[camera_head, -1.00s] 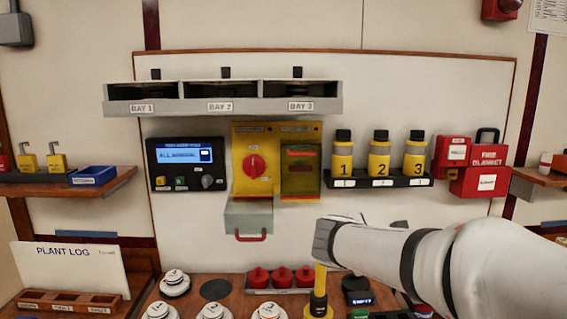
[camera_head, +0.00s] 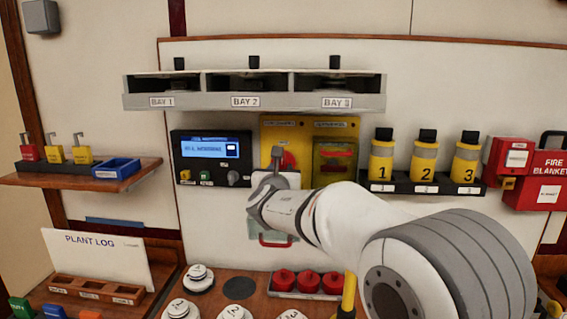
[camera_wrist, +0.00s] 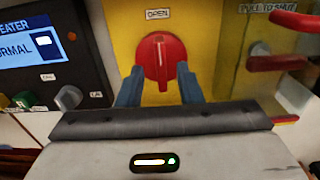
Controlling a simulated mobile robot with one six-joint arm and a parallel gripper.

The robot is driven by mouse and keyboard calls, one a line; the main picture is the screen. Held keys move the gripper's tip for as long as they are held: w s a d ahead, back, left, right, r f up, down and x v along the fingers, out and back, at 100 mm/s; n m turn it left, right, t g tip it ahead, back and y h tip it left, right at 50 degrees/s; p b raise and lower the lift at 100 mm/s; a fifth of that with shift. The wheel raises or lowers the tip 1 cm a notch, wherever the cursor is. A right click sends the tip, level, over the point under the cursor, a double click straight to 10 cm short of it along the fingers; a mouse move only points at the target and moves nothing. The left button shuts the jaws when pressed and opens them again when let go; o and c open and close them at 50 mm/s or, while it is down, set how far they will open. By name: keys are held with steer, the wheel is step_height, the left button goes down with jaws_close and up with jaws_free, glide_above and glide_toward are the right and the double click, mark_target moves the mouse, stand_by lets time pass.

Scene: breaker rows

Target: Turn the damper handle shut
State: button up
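The damper handle is a red rotary knob (camera_wrist: 160,60) on a yellow panel (camera_wrist: 205,25), under a label reading OPEN. Its grip bar stands about upright. In the wrist view my gripper (camera_wrist: 160,77) is open, with one blue-grey finger on each side of the knob's lower part. Gaps show between fingers and knob; I see no firm contact. In the head view my gripper (camera_head: 277,160) is in front of the yellow panel (camera_head: 296,128) and hides most of the red knob (camera_head: 289,159).
Right of the knob is a covered red handle (camera_head: 334,155). Left is a display panel (camera_head: 211,158). A drawer with a red pull (camera_head: 275,241) sits below. The bay shelf (camera_head: 255,100) juts out above. Numbered yellow bottles (camera_head: 424,160) stand to the right.

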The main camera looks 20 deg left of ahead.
mark_target(283, 164)
steer(key=shift+p+x, duration=0.3)
steer(key=shift+x, duration=1.15)
steer(key=shift+d, duration=0.1)
steer(key=shift+c, duration=0.3)
jaws_close()
